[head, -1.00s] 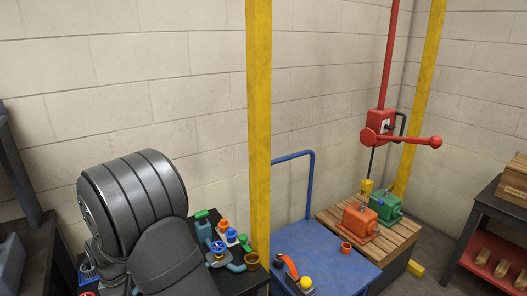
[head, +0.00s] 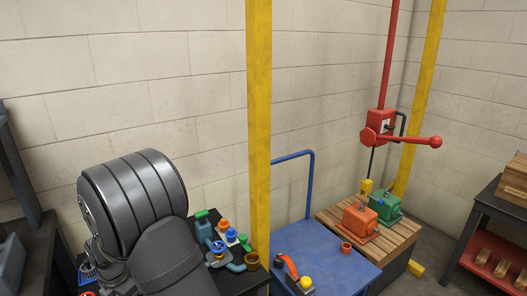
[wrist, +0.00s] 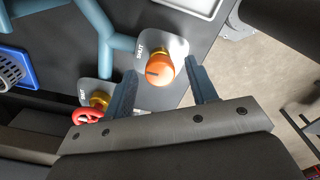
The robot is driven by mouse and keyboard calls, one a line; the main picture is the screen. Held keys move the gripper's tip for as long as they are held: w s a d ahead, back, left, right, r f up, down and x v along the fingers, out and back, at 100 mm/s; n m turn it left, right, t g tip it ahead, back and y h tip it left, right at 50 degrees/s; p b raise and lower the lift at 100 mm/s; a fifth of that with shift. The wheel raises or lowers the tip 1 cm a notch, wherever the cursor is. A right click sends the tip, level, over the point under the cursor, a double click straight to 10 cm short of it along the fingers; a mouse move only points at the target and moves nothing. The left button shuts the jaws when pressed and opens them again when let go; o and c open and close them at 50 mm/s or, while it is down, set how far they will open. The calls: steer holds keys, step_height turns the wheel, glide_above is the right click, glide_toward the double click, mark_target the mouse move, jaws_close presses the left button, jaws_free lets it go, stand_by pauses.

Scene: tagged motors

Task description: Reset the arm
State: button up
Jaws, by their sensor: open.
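My arm shows in the head view as large dark grey links at the lower left. My gripper (wrist: 161,68) is out of sight there. In the wrist view its two blue-grey fingers are apart. An orange round knob (wrist: 160,69) on a grey plate shows between the fingertips. I cannot tell whether the fingers touch it. Nothing is visibly held.
A red handle (wrist: 88,116), blue-grey pipes (wrist: 92,20) and a blue basket (wrist: 14,68) are near the gripper. A yellow post (head: 258,130) stands beside the dark bench. An orange motor (head: 360,218) and green motor (head: 386,206) sit on a wooden pallet (head: 390,240).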

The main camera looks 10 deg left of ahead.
steer(key=shift+n, duration=0.7)
steer(key=m, duration=0.3)
steer(key=shift+m, duration=0.4)
steer(key=m, duration=0.4)
steer(key=shift+m, duration=1)
